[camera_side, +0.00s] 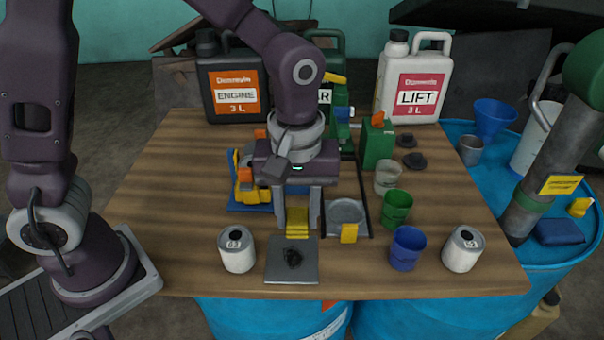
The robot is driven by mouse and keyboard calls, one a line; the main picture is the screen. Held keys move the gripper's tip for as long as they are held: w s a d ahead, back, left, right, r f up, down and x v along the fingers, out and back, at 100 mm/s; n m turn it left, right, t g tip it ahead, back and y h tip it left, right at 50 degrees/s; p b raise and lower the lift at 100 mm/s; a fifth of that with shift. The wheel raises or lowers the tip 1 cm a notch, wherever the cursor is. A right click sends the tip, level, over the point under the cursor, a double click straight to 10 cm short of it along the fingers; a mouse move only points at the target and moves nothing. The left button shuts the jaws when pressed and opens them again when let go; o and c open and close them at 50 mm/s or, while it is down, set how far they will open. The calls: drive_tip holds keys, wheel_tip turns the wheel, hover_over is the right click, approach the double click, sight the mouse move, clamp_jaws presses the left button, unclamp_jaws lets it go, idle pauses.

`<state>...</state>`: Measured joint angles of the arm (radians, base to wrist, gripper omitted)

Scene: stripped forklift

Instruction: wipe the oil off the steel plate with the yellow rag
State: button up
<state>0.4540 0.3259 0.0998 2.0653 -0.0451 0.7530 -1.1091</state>
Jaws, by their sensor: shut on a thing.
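The steel plate (306,273) is a grey square at the front edge of the wooden table. A dark oil patch (292,258) lies near its middle. My gripper (298,218) points down just behind the plate. It is shut on the yellow rag (298,222), which hangs below the fingers at the plate's back edge. I cannot tell whether the rag touches the plate.
White cans (237,250) and (463,250) stand left and right of the plate. Large jugs (415,80) stand behind. The table's left side is clear.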

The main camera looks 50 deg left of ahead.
drive_tip(key=s+d, duration=0.2)
drive_tip(key=s, duration=0.1)
hover_over(291, 274)
drive_tip(key=shift+w+f, duration=0.1)
drive_tip(key=shift+f, duration=2.9)
drive_tip(key=shift+w+a+f, duration=0.25)
drive_tip(key=shift+f, duration=0.3)
drive_tip(key=shift+w+a+f, duration=0.2)
drive_tip(key=shift+f, duration=0.3)
clamp_jaws()
drive_tip(key=shift+w+a+f, duration=0.15)
drive_tip(key=shift+w+a, duration=0.5)
drive_tip(key=shift+w+a+f, duration=0.1)
drive_tip(key=shift+w+a, duration=1.1)
drive_tip(key=shift+s+d, duration=2.3)
drive_tip(key=shift+s, duration=0.05)
wheel_tip(291, 274, up, 8)
